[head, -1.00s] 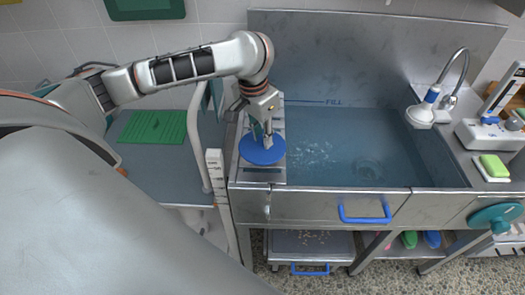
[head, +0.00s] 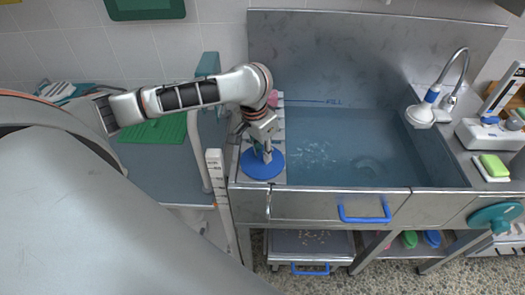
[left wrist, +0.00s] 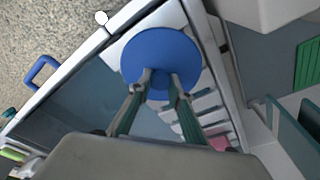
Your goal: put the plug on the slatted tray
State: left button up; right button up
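The plug (head: 250,170) is a blue disc with a small knob. It is over the front end of the slatted tray (head: 280,125), at the left side of the sink. My left gripper (head: 264,155) is above the plug, pointing down. In the left wrist view the fingertips (left wrist: 161,80) are shut on the knob of the plug (left wrist: 150,45). The tray's pale slats (left wrist: 188,102) show beyond the disc. I cannot tell whether the disc touches the tray. My right gripper is not in view.
The water-filled sink (head: 340,140) lies right of the tray. A pink thing (head: 272,96) sits at the tray's back end. A white measuring post (head: 216,175) and a green mat (head: 155,132) are to the left. A tap (head: 421,114) stands at the right.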

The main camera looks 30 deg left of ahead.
aim_at(258, 162)
pick_arm(q)
jog(key=o, duration=0.4)
notch_tip(258, 162, up, 12)
jog(key=s, duration=0.1)
jog(key=shift+s+a, duration=0.2)
jog(key=shift+s, duration=0.2)
dwell(0.6)
